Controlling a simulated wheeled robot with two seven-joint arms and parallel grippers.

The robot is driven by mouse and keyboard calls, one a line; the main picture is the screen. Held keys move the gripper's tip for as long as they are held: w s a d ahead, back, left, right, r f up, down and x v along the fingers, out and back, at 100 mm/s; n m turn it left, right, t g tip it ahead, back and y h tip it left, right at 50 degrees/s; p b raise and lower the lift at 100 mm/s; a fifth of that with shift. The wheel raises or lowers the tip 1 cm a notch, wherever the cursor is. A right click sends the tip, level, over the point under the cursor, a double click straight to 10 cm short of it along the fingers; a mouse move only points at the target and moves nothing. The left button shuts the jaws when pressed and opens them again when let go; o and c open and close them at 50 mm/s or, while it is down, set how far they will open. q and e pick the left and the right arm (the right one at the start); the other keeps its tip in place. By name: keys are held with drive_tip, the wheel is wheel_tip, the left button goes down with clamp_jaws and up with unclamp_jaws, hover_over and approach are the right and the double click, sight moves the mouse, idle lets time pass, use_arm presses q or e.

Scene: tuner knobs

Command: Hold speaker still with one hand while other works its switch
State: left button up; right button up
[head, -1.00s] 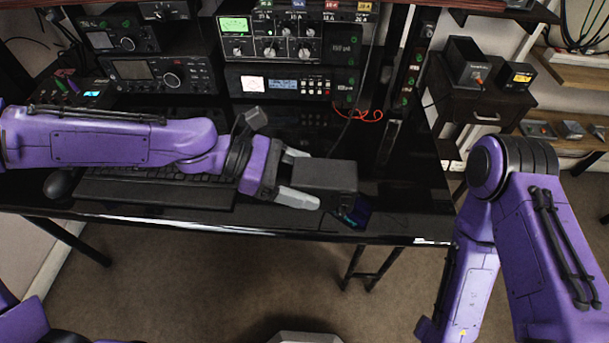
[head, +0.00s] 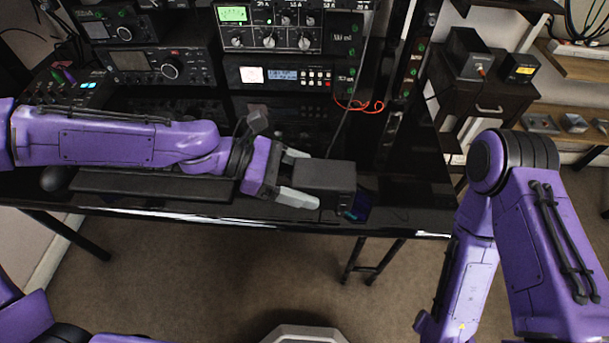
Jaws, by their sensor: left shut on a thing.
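The speaker (head: 325,173) is a dark grey box on the black desk, close to its front edge. My left gripper (head: 303,176) reaches it from the left, with light grey fingers on the far and near sides of its left end. It is shut on the speaker. I cannot make out the switch on the speaker. My right arm (head: 520,200) hangs at the right of the head view, and its gripper is out of view.
The black desk (head: 410,212) has a keyboard (head: 150,187) under my left arm. Radio units (head: 165,68) and a panel with knobs (head: 270,38) stand at the back. A small dark blue object (head: 361,206) lies beside the speaker. A side cabinet (head: 480,92) stands at right.

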use_arm(q)
drive_tip(key=shift+f+b, duration=2.35)
drive_tip(key=shift+f, duration=2.35)
